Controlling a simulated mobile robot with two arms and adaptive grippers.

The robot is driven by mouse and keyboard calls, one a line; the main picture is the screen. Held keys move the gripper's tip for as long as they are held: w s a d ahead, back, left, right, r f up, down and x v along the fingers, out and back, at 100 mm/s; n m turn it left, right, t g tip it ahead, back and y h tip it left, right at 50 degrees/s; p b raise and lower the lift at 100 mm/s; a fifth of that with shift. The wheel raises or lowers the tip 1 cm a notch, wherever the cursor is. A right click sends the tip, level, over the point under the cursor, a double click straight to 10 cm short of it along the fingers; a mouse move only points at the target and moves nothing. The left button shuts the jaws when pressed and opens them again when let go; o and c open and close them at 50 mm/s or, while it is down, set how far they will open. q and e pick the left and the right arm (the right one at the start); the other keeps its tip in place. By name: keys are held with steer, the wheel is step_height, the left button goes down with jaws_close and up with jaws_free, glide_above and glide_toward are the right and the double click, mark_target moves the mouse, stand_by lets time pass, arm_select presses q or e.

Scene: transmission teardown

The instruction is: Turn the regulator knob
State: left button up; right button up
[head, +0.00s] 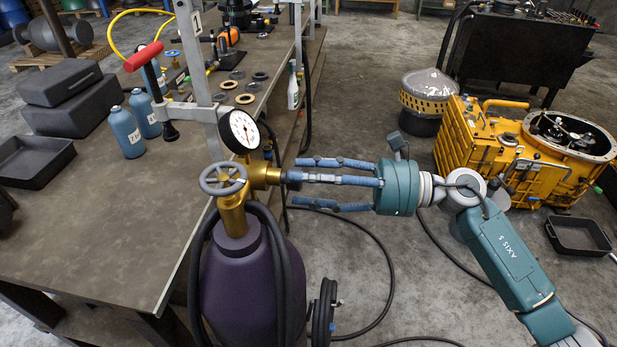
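A purple gas cylinder (238,285) stands beside the workbench, with a grey handwheel (223,178) on its brass valve. A brass regulator (262,175) sticks out to the right of the valve, below a round white pressure gauge (240,131). My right gripper (293,181) reaches in from the right at the regulator's right end. Its blue fingers are spread apart and point left, with the middle one overlapping the regulator's end. A separate regulator knob is not clearly visible there, and I cannot tell whether the fingers touch it. My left gripper is not in view.
The workbench (100,225) on the left holds blue bottles (125,132), dark trays and metal rings. A black hose hangs around the cylinder, and cables cross the floor. A yellow gearbox housing (470,150) and a small black tray (578,236) are at the right.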

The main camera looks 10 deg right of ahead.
steer(key=c, duration=1)
steer(key=shift+c, duration=0.2)
steer(key=shift+f, duration=0.1)
steer(key=shift+s+a+m+t+p, duration=0.15)
steer(key=shift+m+p, duration=2.05)
steer(key=shift+m, duration=2.85)
steer(key=shift+d+m+t+p, duration=0.15)
steer(key=shift+m+p, duration=2.05)
steer(key=shift+m, duration=2.9)
steer(key=shift+s+a+m+t+p, duration=0.15)
steer(key=shift+m+p, duration=2.05)
steer(key=shift+m, duration=2.85)
steer(key=shift+w, duration=0.1)
